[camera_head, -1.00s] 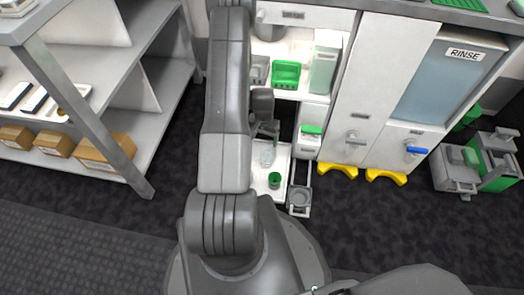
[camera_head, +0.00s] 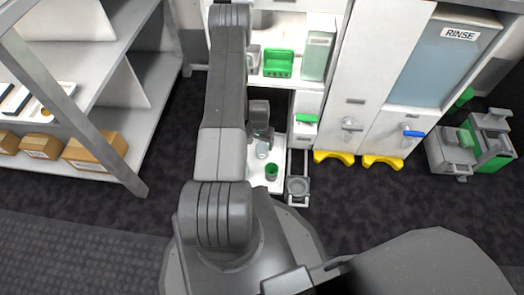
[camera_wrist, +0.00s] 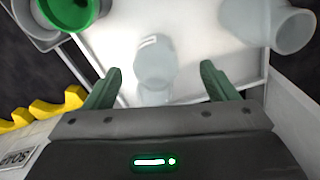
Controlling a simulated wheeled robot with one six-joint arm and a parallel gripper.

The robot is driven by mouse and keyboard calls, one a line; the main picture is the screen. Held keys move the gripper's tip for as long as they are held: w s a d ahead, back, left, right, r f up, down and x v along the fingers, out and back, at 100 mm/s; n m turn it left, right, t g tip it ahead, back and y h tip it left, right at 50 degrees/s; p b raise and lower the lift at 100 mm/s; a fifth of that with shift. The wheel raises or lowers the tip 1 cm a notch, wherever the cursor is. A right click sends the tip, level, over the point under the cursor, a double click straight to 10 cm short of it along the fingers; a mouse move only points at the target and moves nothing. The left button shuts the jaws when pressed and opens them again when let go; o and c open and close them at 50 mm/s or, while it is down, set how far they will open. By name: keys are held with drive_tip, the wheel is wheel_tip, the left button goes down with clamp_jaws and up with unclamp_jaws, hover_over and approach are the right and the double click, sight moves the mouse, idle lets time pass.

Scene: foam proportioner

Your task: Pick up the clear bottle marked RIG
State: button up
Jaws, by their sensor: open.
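In the wrist view a clear, pale bottle (camera_wrist: 155,62) is between and just beyond the two dark green fingers of my gripper (camera_wrist: 160,84). The fingers are spread apart with a gap on both sides of it; I cannot tell whether they are level with it. No RIG mark can be read. In the head view the clear bottle (camera_head: 262,151) stands on a white tray (camera_head: 258,184), right below my gripper (camera_head: 263,136), which partly covers it. A second clear vessel (camera_wrist: 282,28) is at the upper right of the wrist view.
A green cup (camera_head: 271,172) stands on the tray near the bottle. A grey round holder (camera_head: 298,187) is just right of the tray. Yellow feet (camera_head: 383,162) and a shelf (camera_head: 125,150) flank the area.

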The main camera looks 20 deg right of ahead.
sight(261, 148)
drive_tip(key=f, duration=0.1)
drive_tip(key=f+b, duration=0.1)
drive_tip(key=f, duration=0.2)
drive_tip(key=shift+s+d+f+b, duration=0.1)
drive_tip(key=shift+d+f+b, duration=0.2)
drive_tip(key=shift+d+f, duration=0.05)
drive_tip(key=shift+r, duration=0.1)
drive_tip(key=c, duration=1.1)
drive_tip(key=shift+o, duration=0.2)
